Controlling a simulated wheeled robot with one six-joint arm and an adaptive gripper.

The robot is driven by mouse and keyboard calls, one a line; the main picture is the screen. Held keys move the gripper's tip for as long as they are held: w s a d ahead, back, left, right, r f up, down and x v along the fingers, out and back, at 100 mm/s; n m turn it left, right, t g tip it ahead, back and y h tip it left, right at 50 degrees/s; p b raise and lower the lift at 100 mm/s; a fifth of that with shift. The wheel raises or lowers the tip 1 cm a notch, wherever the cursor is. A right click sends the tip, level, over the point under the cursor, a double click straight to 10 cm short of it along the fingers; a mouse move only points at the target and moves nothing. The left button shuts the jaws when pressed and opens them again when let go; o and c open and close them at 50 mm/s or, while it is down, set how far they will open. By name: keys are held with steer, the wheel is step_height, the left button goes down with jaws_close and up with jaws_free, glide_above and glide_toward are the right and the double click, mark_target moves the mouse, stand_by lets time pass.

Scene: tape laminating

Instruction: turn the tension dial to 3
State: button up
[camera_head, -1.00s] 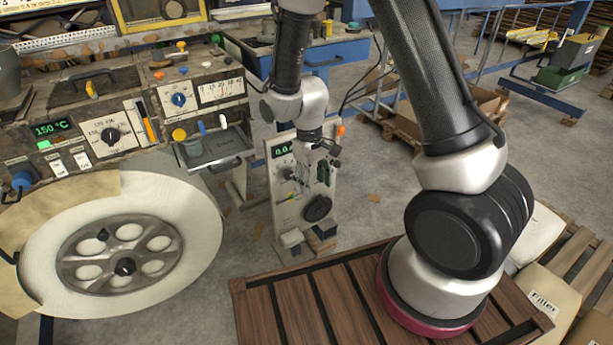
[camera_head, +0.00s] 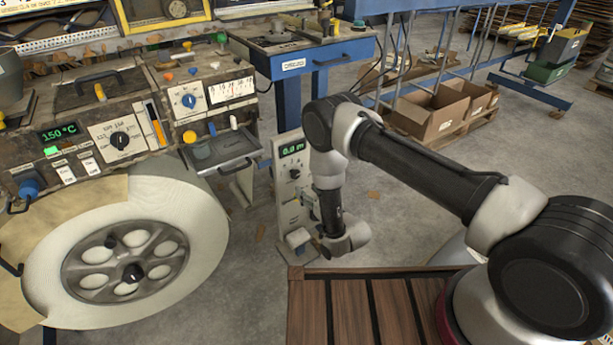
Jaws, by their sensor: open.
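A blue dial (camera_head: 189,101) with a white pointer sits on a pale plate on the upper right of the worn control console, left of a white scale strip (camera_head: 232,89). A black knob (camera_head: 120,140) sits on another pale plate beside the green 150 °C display (camera_head: 59,132). The lettering is too small to tell which is the tension dial, or to read its setting. My gripper (camera_head: 317,243) is low in front of the upright meter panel, right of and below the console, apart from both dials. It is small, partly hidden by my wrist, open and seemingly empty.
The large pale roll (camera_head: 200,235) fills the lower left below the console. A grey tray (camera_head: 222,150) juts out under the blue dial. The meter panel (camera_head: 292,170) stands behind my wrist. A slatted wooden surface (camera_head: 375,310) lies in front. Bare floor is right of the panel.

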mark_target(296, 175)
steer(key=shift+t, duration=0.3)
steer(key=x, duration=0.4)
steer(key=r+x, duration=0.1)
steer(key=x, duration=0.1)
steer(key=shift+w+a, duration=0.15)
steer(key=shift+w, duration=0.1)
steer(key=shift+w+a, duration=0.35)
steer(key=shift+w, duration=0.15)
steer(key=c, duration=1)
